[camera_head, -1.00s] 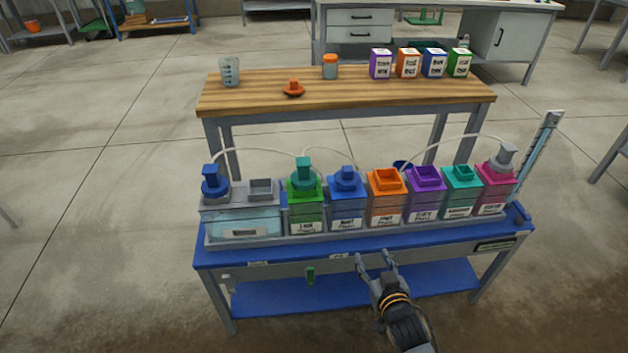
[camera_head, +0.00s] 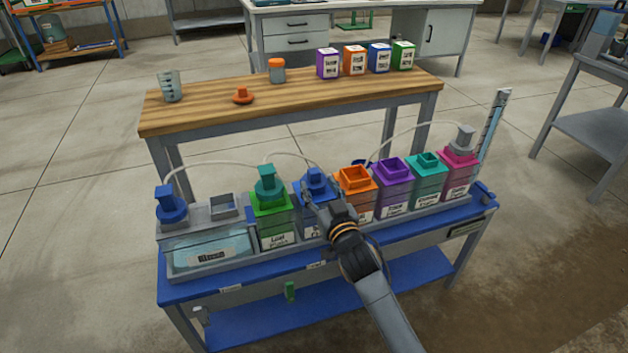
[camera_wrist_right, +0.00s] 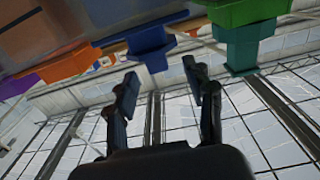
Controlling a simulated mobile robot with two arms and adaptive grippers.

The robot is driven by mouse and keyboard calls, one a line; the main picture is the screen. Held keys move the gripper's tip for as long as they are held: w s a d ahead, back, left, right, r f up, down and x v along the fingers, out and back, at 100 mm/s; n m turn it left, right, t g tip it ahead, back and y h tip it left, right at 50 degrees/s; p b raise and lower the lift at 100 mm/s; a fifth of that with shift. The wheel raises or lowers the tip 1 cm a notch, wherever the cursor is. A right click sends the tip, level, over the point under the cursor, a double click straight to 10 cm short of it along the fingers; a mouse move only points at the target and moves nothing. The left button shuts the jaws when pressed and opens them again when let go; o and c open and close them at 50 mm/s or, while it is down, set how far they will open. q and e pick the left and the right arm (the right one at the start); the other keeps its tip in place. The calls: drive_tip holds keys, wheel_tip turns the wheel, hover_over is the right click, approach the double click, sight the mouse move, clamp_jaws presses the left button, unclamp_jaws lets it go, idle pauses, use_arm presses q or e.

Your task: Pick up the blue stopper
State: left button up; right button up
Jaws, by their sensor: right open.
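The blue stopper (camera_head: 316,178) sits in the top of the blue tank (camera_head: 306,222), in the middle of the row on the skid. It also shows in the right wrist view (camera_wrist_right: 150,48), which looks upside down. My right gripper (camera_head: 322,191) is at the front of the blue tank's top and partly covers the tank. In the wrist view its two fingers (camera_wrist_right: 166,88) are apart with nothing between them, and the stopper is just beyond the tips. Another blue stopper (camera_head: 171,207) is on the clear tank at the left. My left gripper is not in view.
A green tank with a teal stopper (camera_head: 267,183) is close on the left, an open orange tank (camera_head: 355,180) close on the right. Thin hoses (camera_head: 215,164) arch above the row. A wooden bench (camera_head: 290,103) stands behind, with an orange stopper (camera_head: 243,96) on it.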

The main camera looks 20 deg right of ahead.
sight(316, 175)
drive_tip(key=w, duration=0.4)
drive_tip(key=shift+w+d+r+b, duration=0.15)
drive_tip(key=shift+w+r+b, duration=0.1)
drive_tip(key=shift+r+b, duration=0.1)
drive_tip(key=shift+w, duration=0.25)
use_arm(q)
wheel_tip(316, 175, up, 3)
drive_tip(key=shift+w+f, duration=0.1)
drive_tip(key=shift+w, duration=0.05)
use_arm(e)
drive_tip(key=shift+c, duration=0.4)
drive_tip(key=c, duration=1)
